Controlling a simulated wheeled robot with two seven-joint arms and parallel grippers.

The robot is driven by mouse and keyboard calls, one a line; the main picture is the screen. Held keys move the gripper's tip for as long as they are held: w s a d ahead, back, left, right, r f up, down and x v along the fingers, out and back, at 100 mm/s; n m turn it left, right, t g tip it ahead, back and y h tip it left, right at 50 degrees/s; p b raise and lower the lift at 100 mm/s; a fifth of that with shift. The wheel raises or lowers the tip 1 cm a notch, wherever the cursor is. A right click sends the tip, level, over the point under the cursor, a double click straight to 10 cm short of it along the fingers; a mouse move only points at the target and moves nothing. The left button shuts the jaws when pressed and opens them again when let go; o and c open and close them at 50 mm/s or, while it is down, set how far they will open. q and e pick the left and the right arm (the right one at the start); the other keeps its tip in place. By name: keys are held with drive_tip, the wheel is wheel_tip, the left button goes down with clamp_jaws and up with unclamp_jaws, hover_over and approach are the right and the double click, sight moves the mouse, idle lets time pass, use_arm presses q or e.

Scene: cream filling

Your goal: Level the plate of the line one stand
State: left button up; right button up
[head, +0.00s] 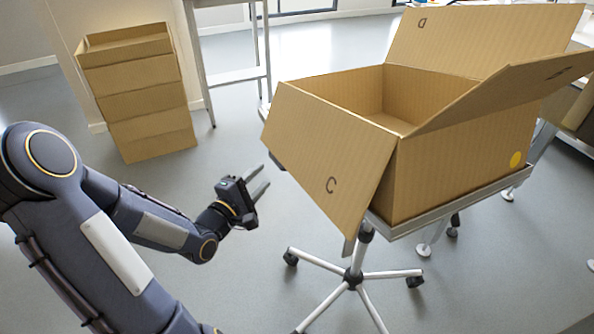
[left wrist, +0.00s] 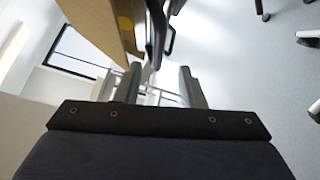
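The stand (head: 354,277) has a metal column on a five-spoke wheeled base. Its grey plate (head: 460,202) carries a large open cardboard box (head: 455,160). In the head view the plate's front edge slopes, rising to the right; perspective makes the exact tilt hard to tell. The box's flap marked C hangs over the plate's left part and hides much of it. My left gripper (head: 266,175) is open and empty, left of the box and apart from it. Its two fingers also show spread in the left wrist view (left wrist: 160,85), with the box (left wrist: 98,28) beyond them. My right gripper is out of view.
A pile of cardboard boxes (head: 140,95) stands at the back left by a wall. A metal frame table (head: 235,77) stands behind. Another table is partly visible at the right edge. The grey floor between my left arm and the stand is clear.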

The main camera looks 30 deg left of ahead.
sight(276, 161)
use_arm(q)
drive_tip(key=w, duration=0.2)
drive_tip(key=w+b, duration=0.1)
drive_tip(key=w, duration=0.2)
drive_tip(key=w+b, duration=0.1)
drive_tip(key=w, duration=0.2)
drive_tip(key=shift+d, duration=0.35)
clamp_jaws()
